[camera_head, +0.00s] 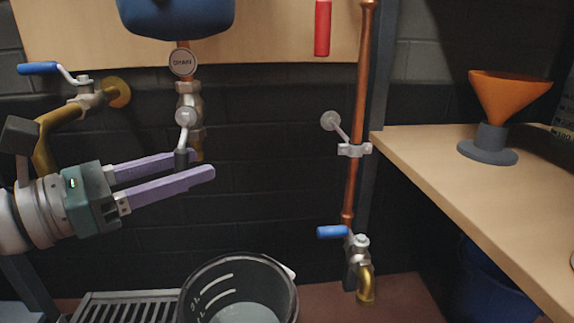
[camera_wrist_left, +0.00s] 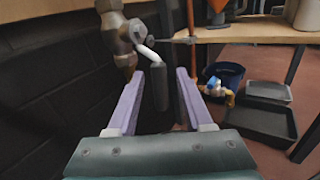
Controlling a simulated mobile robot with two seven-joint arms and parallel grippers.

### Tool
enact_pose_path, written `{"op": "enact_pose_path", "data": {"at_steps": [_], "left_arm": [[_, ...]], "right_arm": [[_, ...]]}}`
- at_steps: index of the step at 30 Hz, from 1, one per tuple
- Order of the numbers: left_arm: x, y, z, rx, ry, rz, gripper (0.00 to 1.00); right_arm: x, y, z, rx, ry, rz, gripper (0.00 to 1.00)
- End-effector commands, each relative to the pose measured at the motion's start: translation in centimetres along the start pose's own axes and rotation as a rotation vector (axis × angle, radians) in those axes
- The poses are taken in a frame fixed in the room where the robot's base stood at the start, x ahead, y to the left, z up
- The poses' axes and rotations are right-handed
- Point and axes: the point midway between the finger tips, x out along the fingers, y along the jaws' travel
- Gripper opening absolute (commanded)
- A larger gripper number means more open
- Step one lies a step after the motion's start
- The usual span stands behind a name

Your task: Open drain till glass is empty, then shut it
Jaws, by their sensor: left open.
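The drain valve (camera_head: 188,105) hangs below a round tag (camera_head: 182,62) with small lettering, under a blue vessel (camera_head: 175,15). Its lever (camera_head: 184,140) points down, with a pale arm and a dark grip. My left gripper (camera_head: 204,164) is open, with its purple fingers on either side of the lever's grip. In the left wrist view the grip (camera_wrist_left: 160,88) lies between the fingers, and contact cannot be told. A dark bucket (camera_head: 284,295) with white marks stands below and holds greyish liquid. No sight glass can be made out. My right gripper is out of view.
A blue-handled tap (camera_head: 334,232) is on the copper pipe at right. Another blue lever (camera_head: 38,68) is at upper left. A wooden worktop (camera_head: 450,165) with an orange funnel (camera_head: 508,98) fills the right. A slatted grate (camera_head: 120,307) lies left of the bucket.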

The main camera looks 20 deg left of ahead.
Motion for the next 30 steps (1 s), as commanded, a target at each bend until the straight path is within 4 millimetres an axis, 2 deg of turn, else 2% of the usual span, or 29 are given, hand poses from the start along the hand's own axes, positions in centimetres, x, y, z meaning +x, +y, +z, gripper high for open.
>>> {"op": "enact_pose_path", "data": {"at_steps": [6,20,30], "left_arm": [[0.04,0.01,0.04,0.0,0.0,0.0,0.51],[0.01,0.02,0.01,0.001,0.001,0.001,0.0],[0.01,0.02,-0.01,0.0,0.001,0.001,0.0]], "right_arm": [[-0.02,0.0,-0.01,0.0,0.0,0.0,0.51],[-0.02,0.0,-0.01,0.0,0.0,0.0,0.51],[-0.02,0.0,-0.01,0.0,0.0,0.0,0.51]]}}
